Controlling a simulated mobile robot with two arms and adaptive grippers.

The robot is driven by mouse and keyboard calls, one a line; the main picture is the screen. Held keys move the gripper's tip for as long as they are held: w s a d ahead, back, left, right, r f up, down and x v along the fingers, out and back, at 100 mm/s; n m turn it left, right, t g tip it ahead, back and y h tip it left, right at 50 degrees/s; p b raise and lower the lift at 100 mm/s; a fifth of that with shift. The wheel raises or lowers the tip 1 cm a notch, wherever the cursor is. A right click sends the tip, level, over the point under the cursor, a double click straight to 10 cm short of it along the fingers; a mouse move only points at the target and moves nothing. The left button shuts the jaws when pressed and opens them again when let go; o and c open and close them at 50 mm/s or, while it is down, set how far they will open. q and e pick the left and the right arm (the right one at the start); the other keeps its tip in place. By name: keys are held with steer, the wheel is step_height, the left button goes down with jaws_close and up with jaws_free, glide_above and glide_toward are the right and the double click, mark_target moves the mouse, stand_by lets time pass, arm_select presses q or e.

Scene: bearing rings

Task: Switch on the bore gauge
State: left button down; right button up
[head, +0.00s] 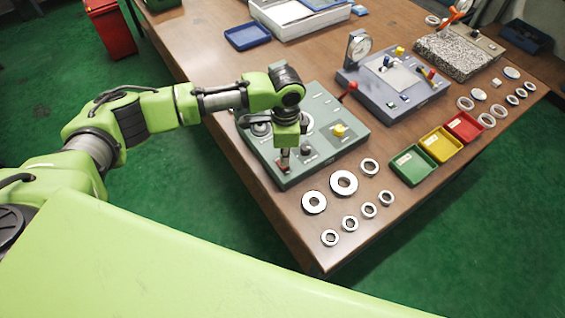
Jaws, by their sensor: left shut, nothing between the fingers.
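A grey-green instrument panel (325,158) lies near the left front edge of the brown table, with a round dial, dark knobs, a yellow part (339,131) and a red-tipped lever (350,88). My left gripper (284,167) points down over the panel's front-left corner, shut and empty. Its tips are at or just above a small dark red switch (284,170), which they partly hide; I cannot tell if they touch it. A blue-grey gauge stand (405,117) with an upright dial (359,47) stands behind to the right. My right gripper is not in view.
Several metal rings (344,183) lie in front of the panel, with more at the right. Green (413,178), yellow (440,157) and red (464,139) trays sit at the table edge. A granite block (459,52) and blue tray (247,36) stand farther back.

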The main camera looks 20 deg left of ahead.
arm_select(q)
steer(key=shift+f+b, duration=0.4)
steer(key=shift+f, duration=0.75)
stand_by(0.7)
step_height(320, 180, up, 7)
steer(key=p, duration=0.8)
steer(key=shift+r, duration=0.1)
stand_by(0.5)
